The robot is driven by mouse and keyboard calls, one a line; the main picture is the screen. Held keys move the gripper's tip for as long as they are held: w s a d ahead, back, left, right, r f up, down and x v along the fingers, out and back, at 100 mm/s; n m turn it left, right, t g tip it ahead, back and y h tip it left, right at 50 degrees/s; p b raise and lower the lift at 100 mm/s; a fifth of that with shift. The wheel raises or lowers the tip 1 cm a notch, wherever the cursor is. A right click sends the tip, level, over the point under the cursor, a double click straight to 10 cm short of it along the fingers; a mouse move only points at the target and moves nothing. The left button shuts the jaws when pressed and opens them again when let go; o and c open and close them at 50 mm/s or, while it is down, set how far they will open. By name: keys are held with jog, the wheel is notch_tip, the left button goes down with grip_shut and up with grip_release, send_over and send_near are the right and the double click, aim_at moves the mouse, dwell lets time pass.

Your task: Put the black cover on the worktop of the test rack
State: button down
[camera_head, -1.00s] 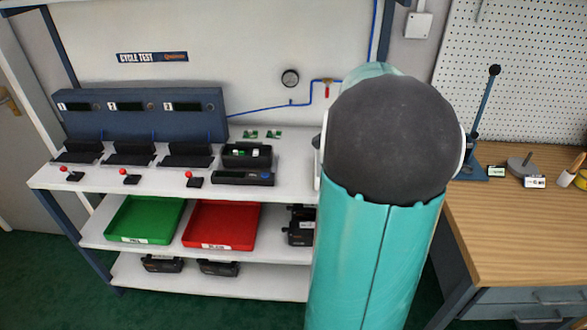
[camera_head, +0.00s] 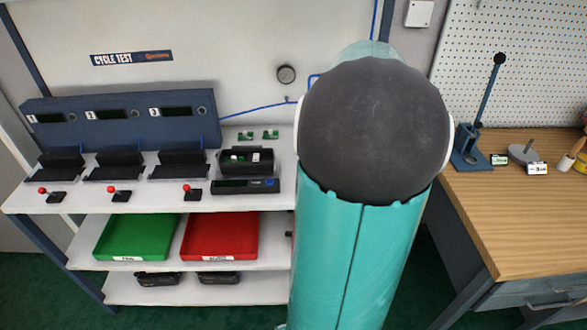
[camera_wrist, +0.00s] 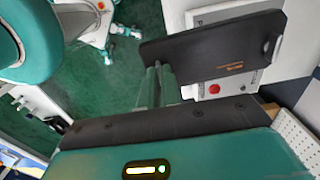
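The black cover (camera_wrist: 225,48), a flat dark plate with small orange lettering and a pale tab at its right end, shows in the wrist view. My gripper (camera_wrist: 165,84) has its two fingers close together at the cover's lower left edge, and they appear to hold it. The exact contact is partly hidden by the plate. In the head view my arm hides both gripper and cover. The test rack's white worktop (camera_head: 155,197) lies left of my arm. An open black housing (camera_head: 246,163) with a green board inside sits on its right part.
A blue panel with displays (camera_head: 120,118), black cradles and red-knobbed levers fill the worktop's left. A black device (camera_head: 245,187) lies before the housing. Green (camera_head: 138,236) and red (camera_head: 220,236) trays are on the shelf below. A wooden bench (camera_head: 510,220) stands right.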

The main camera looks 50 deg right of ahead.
jog(key=w+f, duration=0.3)
jog(key=w, duration=0.1)
jog(key=w+f, duration=0.3)
jog(key=w, duration=0.2)
jog(key=w+f, duration=0.3)
jog(key=w, duration=0.2)
jog(key=shift+d, duration=0.3)
jog(key=shift+w+f, duration=0.2)
jog(key=shift+f, duration=0.8)
jog(key=shift+w+f, duration=0.2)
jog(key=shift+f, duration=0.8)
jog(key=shift+f, duration=0.1)
jog(key=c, duration=1.7)
grip_release()
jog(key=shift+f, duration=0.1)
jog(key=shift+o, duration=0.5)
notch_tip(320, 180, up, 12)
jog(key=shift+a+r, duration=0.15)
jog(key=shift+r, duration=0.1)
